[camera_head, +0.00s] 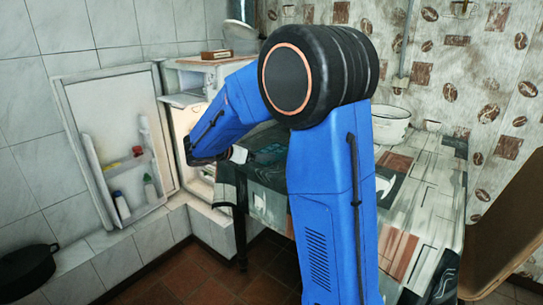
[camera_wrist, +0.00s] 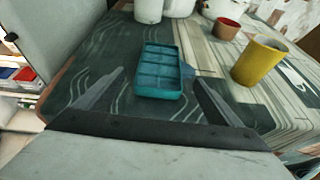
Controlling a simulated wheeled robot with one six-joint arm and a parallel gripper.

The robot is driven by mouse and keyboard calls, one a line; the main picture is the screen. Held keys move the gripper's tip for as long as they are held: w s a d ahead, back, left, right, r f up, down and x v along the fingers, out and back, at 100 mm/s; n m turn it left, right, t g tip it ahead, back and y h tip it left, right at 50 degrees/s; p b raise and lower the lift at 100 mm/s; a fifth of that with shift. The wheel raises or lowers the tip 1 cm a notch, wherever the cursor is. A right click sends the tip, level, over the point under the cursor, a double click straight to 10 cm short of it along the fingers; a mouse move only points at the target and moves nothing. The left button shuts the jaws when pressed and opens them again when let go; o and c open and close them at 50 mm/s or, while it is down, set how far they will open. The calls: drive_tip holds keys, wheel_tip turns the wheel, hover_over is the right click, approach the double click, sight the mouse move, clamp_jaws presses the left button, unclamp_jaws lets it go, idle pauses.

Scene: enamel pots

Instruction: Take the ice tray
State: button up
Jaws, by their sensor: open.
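The ice tray (camera_wrist: 160,70) is a teal rectangular tray with two rows of compartments. In the wrist view it lies flat on the patterned table, its long side pointing away from me. My gripper (camera_wrist: 158,80) is open, with one finger to the left of the tray and the other to its right. The tray shows between and beyond the fingertips, and nothing is held. In the head view my blue arm hides much of the table, and I cannot make out the tray clearly there.
A yellow cup (camera_wrist: 259,62) stands right of the tray, with a small reddish-brown pot (camera_wrist: 227,29) behind it. White vessels (camera_wrist: 148,10) stand at the back. The table (camera_head: 427,190) holds a white pot (camera_head: 391,124). An open fridge door (camera_head: 118,140) is at the left.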

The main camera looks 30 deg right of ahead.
drive_tip(key=shift+x, duration=2.6)
drive_tip(key=c, duration=1.3)
